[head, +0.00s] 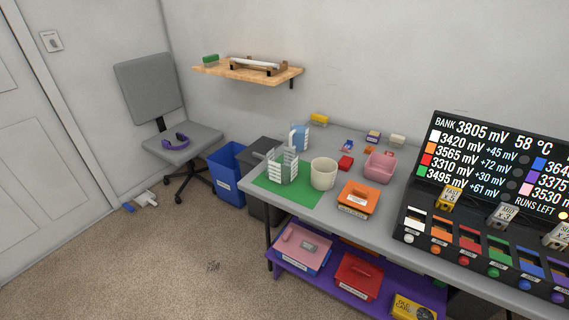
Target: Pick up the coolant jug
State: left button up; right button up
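No gripper of mine shows in the head view. A blue and white container (300,137) stands upright at the back left of the grey desk (395,205); it may be the coolant jug, but its label is too small to read. A cream cup-like vessel (323,174) stands in front of it, at the edge of a green mat (298,196). A clear and white rack-like holder (283,166) stands on the mat and partly hides the area beside the blue and white container.
An orange box (357,198), a pink basket (380,166) and small parts lie on the desk. A dark display console (490,190) fills its right side. Boxes sit on the purple lower shelf (325,284). A blue bin (229,170) and a chair (180,138) stand left; the front carpet is mostly clear.

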aim_at(298, 135)
jog(key=i+j+z, duration=0.3)
jog(key=j, duration=0.25)
jog(key=i+j+z, duration=0.3)
jog(key=j, duration=0.35)
jog(key=i+j+z, duration=0.1)
jog(key=j, duration=0.25)
